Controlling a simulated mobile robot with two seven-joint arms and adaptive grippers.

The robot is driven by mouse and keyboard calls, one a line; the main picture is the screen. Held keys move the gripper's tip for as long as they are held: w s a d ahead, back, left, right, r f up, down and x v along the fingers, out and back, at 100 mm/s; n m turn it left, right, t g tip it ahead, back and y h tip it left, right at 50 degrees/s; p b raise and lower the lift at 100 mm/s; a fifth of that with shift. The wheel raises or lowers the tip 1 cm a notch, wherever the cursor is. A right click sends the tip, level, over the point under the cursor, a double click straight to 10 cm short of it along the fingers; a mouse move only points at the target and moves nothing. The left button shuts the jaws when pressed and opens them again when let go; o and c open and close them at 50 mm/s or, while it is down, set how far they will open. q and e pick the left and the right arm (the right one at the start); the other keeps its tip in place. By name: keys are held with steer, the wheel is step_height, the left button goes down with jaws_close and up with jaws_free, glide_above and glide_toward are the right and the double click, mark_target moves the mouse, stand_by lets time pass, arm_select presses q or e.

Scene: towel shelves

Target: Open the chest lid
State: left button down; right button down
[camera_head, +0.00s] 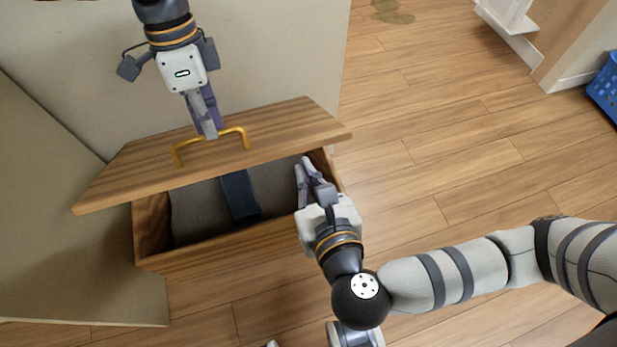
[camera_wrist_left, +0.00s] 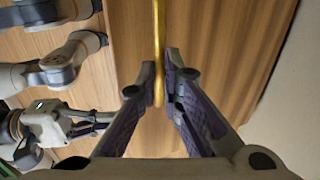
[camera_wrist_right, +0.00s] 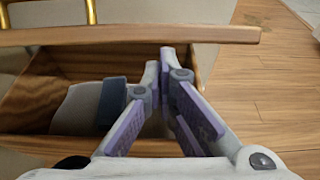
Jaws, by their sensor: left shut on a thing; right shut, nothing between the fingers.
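The wooden chest (camera_head: 205,254) stands against the wall with its lid (camera_head: 285,127) partly raised and tilted. A gold handle (camera_head: 177,153) is fixed on the lid. My left gripper (camera_head: 213,134) comes down from above and is shut on the handle; the left wrist view shows the gold bar (camera_wrist_left: 157,40) between its fingertips. My right gripper (camera_head: 305,165) is shut and empty at the right end of the chest opening, below the raised lid. In the right wrist view its fingertips (camera_wrist_right: 160,55) sit in front of the opening, under the lid's edge (camera_wrist_right: 130,35).
Inside the chest lies a grey cushion-like item (camera_head: 197,208) with a dark blue band (camera_head: 239,195). Walls stand behind and left of the chest. A blue basket (camera_head: 605,88) is at the far right. The wooden floor (camera_head: 440,140) to the right is clear.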

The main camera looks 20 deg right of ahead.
arm_select(q)
steer(key=shift+w+a+f+t, duration=0.25)
steer(key=shift+w+f+t, duration=0.05)
steer(key=shift+w, duration=0.4)
arm_select(e)
steer(key=shift+f, duration=0.1)
arm_select(q)
steer(key=c, duration=2.1)
jaws_free()
steer(key=o, duration=0.4)
steer(key=shift+w+d+f, duration=0.1)
steer(key=shift+w, duration=0.05)
arm_select(e)
steer(key=shift+w+d+r, duration=0.1)
steer(key=shift+w+r, duration=0.6)
steer(key=shift+r, duration=0.1)
